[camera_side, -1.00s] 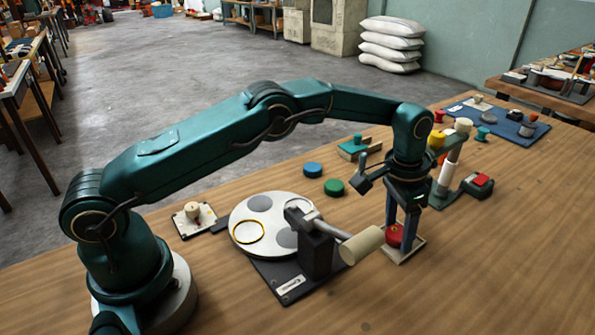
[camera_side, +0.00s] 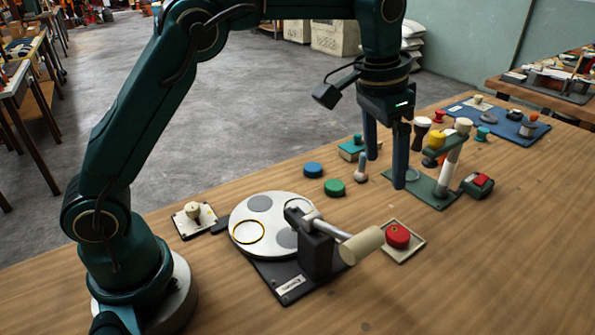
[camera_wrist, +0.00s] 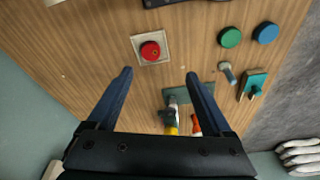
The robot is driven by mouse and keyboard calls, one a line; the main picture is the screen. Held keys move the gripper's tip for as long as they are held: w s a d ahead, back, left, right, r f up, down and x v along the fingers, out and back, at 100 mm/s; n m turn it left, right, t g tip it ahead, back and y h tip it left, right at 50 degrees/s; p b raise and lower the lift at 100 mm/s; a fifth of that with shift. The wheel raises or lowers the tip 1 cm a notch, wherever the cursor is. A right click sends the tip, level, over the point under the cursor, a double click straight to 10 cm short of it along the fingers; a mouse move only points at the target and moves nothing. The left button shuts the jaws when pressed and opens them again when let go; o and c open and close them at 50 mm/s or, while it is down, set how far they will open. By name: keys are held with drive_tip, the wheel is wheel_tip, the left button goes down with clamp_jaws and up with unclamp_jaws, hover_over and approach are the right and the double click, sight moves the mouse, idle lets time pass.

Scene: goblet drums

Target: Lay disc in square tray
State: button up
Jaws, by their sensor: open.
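The red disc (camera_side: 397,235) lies in the square tray (camera_side: 416,246), a shallow pale tray on the table right of the round white plate. In the wrist view the red disc (camera_wrist: 150,51) sits inside the rim of the square tray (camera_wrist: 136,40), near its middle. My gripper (camera_side: 385,172) is open and empty, raised above the table behind the tray. In the wrist view its two fingers (camera_wrist: 158,75) are spread wide, with nothing between them but table and the tools beyond.
A round white plate (camera_side: 275,238) with grey spots stands left of the tray, beside a lever with a cream handle (camera_side: 361,245). Blue (camera_side: 313,169) and green (camera_side: 334,187) discs lie behind. A green stand (camera_side: 433,189) and red-topped box (camera_side: 480,184) are at right. Front table is clear.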

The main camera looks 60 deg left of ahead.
drive_tip(key=s+a+r+n+t, duration=0.1)
drive_tip(key=s+a+r, duration=0.1)
drive_tip(key=s, duration=0.4)
drive_tip(key=s+a+r+n+t, duration=0.1)
drive_tip(key=s+a+r, duration=0.15)
drive_tip(key=s, duration=0.25)
drive_tip(key=s+a+f+n+t, duration=0.1)
drive_tip(key=s+f, duration=0.3)
drive_tip(key=s, duration=0.6)
drive_tip(key=shift+s+a+f+y, duration=0.15)
drive_tip(key=shift+a+f+y, duration=0.15)
drive_tip(key=shift+a, duration=0.1)
